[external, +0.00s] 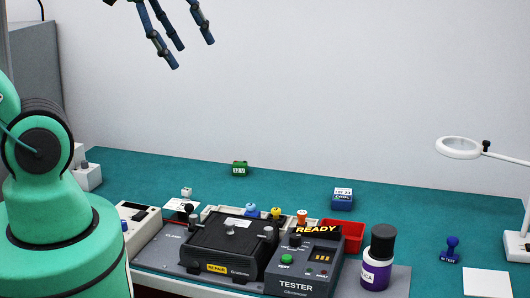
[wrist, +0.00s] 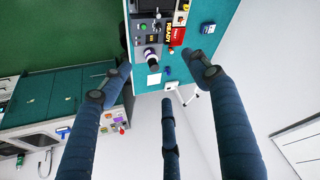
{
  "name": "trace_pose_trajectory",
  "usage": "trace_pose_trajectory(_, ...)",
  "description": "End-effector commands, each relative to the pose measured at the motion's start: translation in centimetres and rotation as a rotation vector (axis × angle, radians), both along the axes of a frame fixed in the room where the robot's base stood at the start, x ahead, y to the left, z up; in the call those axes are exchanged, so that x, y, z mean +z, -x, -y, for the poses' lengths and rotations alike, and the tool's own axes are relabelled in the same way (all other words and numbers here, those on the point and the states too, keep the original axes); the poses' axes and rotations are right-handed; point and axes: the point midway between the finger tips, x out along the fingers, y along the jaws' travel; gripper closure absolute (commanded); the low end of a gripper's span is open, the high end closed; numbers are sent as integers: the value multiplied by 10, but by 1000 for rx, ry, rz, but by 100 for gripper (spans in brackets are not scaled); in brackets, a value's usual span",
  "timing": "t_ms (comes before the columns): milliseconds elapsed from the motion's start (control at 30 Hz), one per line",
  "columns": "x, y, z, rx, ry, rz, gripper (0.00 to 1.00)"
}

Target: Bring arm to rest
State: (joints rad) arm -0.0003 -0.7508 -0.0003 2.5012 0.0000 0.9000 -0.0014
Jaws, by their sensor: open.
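My gripper (external: 188,50) is at the top of the external view, raised well above the bench with its dark blue fingers spread and hanging down. It is open and holds nothing. In the wrist view its fingers (wrist: 160,85) reach up the picture, apart from one another, with only air between them. My green arm stands at the left of the external view. The upper links and the wrist are mostly outside that view.
The teal bench (external: 310,192) bears a black tester (external: 305,268) with a READY sign, a dark repair unit (external: 225,248), a purple bottle (external: 376,262), a red bin (external: 345,235), a green block (external: 240,168), a blue block (external: 343,202) and a magnifier lamp (external: 459,148). The air around my gripper is clear.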

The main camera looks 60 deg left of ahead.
Motion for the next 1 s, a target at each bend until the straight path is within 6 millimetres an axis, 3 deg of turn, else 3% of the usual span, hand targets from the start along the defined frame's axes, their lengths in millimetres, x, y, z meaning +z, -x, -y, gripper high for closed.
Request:
trace_pose_trajectory(267,-3,0,0,-1,0,0,39)
trace_pose_trajectory(467,-21,0,0,-1,0,0,39)
trace_pose_trajectory(1000,-116,0,0,-2,-1,0,39)
